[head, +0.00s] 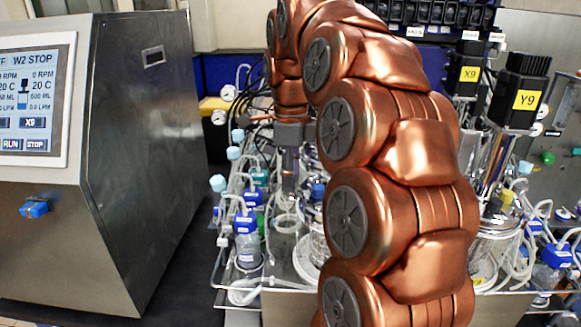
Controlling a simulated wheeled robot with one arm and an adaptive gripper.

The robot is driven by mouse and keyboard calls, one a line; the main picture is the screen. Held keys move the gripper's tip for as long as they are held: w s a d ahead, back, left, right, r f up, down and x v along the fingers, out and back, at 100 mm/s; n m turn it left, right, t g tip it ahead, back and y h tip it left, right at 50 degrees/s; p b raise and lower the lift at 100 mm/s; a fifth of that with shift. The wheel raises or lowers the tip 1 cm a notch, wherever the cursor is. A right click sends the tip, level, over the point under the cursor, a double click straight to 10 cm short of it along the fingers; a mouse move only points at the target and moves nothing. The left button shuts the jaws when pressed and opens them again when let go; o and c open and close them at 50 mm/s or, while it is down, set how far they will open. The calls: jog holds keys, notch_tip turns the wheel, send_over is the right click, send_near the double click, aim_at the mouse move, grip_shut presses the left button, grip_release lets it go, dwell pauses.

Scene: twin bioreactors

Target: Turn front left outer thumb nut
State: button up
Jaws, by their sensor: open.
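My copper arm fills the middle of the head view and arches over the left bioreactor (310,247). My gripper (290,185) is small and grey, points down beside the top of that bioreactor, and is open. Nothing shows between its fingers, though they are hard to make out. The front left outer thumb nut cannot be picked out among the small fittings there. My arm hides much of the left vessel and its head plate. The right bioreactor (497,250) stands to the right, partly behind my arm.
A steel control unit (150,160) with a touch screen (35,100) stands at the left. Blue-capped bottles (247,240) and looped tubing crowd the metal tray (285,303). Black motors marked X9 (466,70) and Y9 (520,92) rise at the right.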

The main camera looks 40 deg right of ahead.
jog(key=shift+r+m, duration=0.15)
jog(key=shift+m, duration=0.15)
jog(key=shift+w+r+b, duration=0.1)
jog(key=shift+r+b, duration=0.35)
jog(key=shift+r, duration=0.55)
notch_tip(320, 180, up, 6)
jog(key=p, duration=0.5)
jog(key=s+a+f+n+b, duration=0.4)
jog(key=f+n, duration=0.4)
jog(key=f, duration=0.2)
jog(key=s+a+f+n+g+b, duration=0.1)
jog(key=s+a+f+n+b, duration=0.3)
jog(key=s+a+f+n, duration=0.3)
jog(key=s+a+f+n+b, duration=0.4)
jog(key=f+n, duration=0.5)
jog(key=f, duration=0.4)
jog(key=s+a, duration=0.1)
jog(key=s, duration=0.1)
jog(key=shift+s+a+g, duration=0.3)
jog(key=shift+s+a, duration=0.05)
jog(key=shift+s, duration=0.05)
jog(key=s+a+f+n, duration=0.1)
jog(key=s+f+n, duration=0.3)
jog(key=s, duration=0.1)
jog(key=shift+a+f, duration=0.15)
jog(key=shift+s, duration=0.1)
jog(key=shift+c, duration=0.4)
